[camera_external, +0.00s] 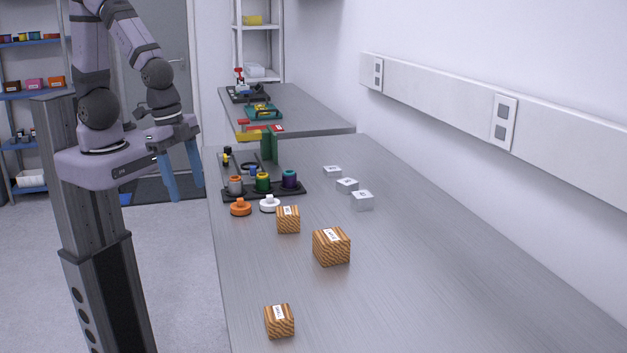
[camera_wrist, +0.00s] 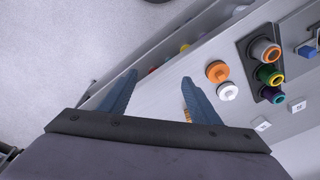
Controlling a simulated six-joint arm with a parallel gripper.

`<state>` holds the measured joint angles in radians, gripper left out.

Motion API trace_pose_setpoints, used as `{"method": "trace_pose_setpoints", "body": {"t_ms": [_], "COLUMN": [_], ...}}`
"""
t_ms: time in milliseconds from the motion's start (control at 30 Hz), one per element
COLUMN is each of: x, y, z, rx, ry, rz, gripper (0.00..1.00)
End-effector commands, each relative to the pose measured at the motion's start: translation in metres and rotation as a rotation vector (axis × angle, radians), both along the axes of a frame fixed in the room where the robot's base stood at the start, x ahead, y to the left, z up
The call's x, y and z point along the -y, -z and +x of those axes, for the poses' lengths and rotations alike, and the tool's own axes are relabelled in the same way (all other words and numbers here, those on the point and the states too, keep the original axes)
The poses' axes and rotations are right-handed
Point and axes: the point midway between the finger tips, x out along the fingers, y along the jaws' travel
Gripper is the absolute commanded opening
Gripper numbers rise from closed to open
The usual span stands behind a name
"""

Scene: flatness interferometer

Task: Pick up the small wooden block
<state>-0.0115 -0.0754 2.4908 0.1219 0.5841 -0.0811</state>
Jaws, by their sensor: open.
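Three striped wooden blocks with white labels stand on the grey table. The front wooden block (camera_external: 280,322) looks smaller than the middle wooden block (camera_external: 331,248), though it is nearer the camera. The back wooden block (camera_external: 288,221) also looks small. My gripper (camera_external: 186,195) hangs left of the table edge in the external view, apart from all blocks. In the wrist view my gripper (camera_wrist: 158,77) has its blue fingers spread and holds nothing. A sliver of wooden block (camera_wrist: 187,115) shows beside the right finger, which hides most of it; I cannot tell which block it is.
An orange knobbed disc (camera_external: 240,208) and a white knobbed disc (camera_external: 269,203) sit before a black tray (camera_external: 233,196) bearing coloured cylinders. Several pale cubes (camera_external: 347,186) stand to the right. A green upright (camera_external: 269,146) rises behind. The table's front right is clear.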

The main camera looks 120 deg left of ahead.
Motion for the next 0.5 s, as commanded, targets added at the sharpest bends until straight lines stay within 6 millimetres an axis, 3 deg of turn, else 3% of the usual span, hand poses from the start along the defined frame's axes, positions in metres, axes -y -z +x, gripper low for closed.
{"method": "trace_pose_setpoints", "body": {"t_ms": [33, 167, 267, 300, 400, 500], "x": [-0.007, -0.022, -0.019, -0.013, 0.011, 0.043], "y": [0.016, 0.031, 0.037, 0.038, 0.042, 0.050], "z": [0.026, 0.116, 0.190, 0.217, 0.273, 0.308], "rx": [0.062, 0.297, 0.501, 0.579, 0.750, 0.871], "ry": [0.008, 0.060, 0.134, 0.173, 0.287, 0.412], "rz": [0.025, 0.079, 0.079, 0.065, -0.002, -0.106], "gripper": [0.57, 0.57, 0.57, 0.57, 0.57, 0.57]}}
